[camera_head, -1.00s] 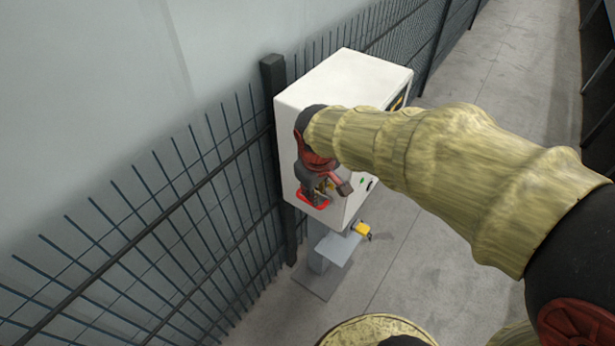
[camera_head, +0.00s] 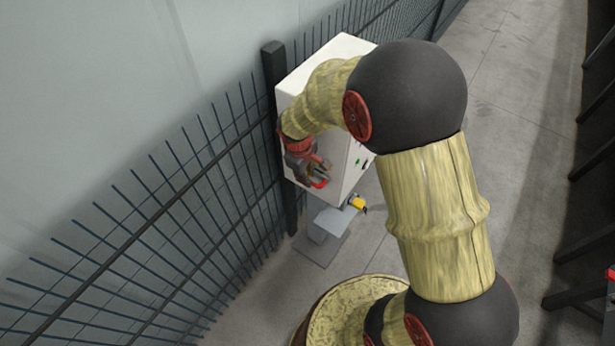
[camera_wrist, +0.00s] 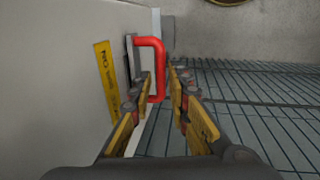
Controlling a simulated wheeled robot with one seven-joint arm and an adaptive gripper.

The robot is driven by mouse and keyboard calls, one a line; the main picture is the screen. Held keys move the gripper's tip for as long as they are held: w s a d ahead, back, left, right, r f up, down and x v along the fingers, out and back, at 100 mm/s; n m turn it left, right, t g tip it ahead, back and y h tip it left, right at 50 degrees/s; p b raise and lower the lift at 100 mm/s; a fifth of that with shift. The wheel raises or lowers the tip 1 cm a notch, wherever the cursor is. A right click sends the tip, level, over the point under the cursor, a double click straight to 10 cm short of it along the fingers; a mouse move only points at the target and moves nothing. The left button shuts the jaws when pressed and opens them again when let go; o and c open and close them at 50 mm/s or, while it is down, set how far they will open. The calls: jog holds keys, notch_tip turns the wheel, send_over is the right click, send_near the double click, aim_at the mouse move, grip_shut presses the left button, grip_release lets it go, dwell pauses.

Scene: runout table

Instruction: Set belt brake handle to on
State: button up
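The brake handle is a red U-shaped bar (camera_wrist: 157,52) on the side of a white cabinet (camera_head: 312,72). A yellow label (camera_wrist: 105,80) with dark lettering, too small to read surely, is beside it. In the wrist view my gripper (camera_wrist: 160,78) is open, with one finger on each side of the handle's lower part. The bar runs into the gap between the fingertips; I cannot tell whether either finger touches it. In the head view my gripper (camera_head: 318,170) is at the cabinet's lower left face, partly covering the red handle (camera_head: 320,184).
A dark mesh fence (camera_head: 200,200) runs along the left behind the cabinet, with a dark post (camera_head: 273,62) beside it. A grey pedestal (camera_head: 326,222) and a yellow device (camera_head: 356,204) are below. Open concrete floor (camera_head: 520,130) lies to the right.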

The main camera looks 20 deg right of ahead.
jog(key=shift+d+f, duration=0.1)
jog(key=shift+f, duration=0.65)
jog(key=c, duration=0.3)
grip_shut()
